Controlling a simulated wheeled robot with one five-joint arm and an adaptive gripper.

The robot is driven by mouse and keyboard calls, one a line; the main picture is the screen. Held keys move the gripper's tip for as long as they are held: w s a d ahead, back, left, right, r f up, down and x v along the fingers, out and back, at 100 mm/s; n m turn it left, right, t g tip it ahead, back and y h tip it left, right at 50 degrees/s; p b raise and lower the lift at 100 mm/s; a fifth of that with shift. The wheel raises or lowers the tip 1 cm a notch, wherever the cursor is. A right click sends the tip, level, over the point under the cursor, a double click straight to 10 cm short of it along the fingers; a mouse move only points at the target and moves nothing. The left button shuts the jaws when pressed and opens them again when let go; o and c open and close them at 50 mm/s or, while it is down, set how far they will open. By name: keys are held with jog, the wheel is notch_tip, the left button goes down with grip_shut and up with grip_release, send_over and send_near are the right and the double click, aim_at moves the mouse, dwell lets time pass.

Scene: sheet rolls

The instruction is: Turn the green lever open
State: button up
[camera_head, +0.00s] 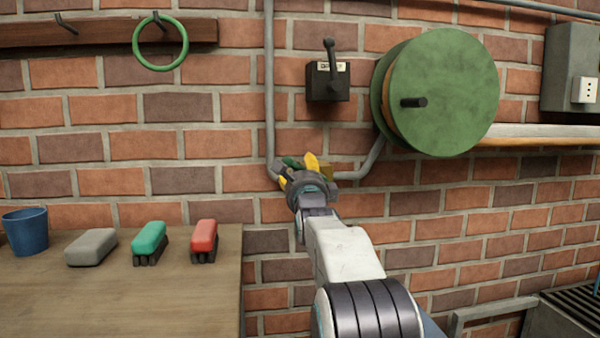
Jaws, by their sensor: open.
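Most of the valve and the lever's full length are hidden.
A dark switch box (328,82) with an upright handle is above the gripper. A large green reel (445,92) sticks out at upper right. A green ring (160,67) hangs above.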

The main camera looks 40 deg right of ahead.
grip_shut()
dwell(0.4)
jog(key=shift+s+d+r+m, duration=0.1)
jog(key=shift+d+r+m, duration=0.15)
jog(key=shift+m, duration=0.55)
grip_release()
jog(key=shift+s+r, duration=0.1)
jog(key=v, duration=1.2)
jog(key=shift+a, duration=0.1)
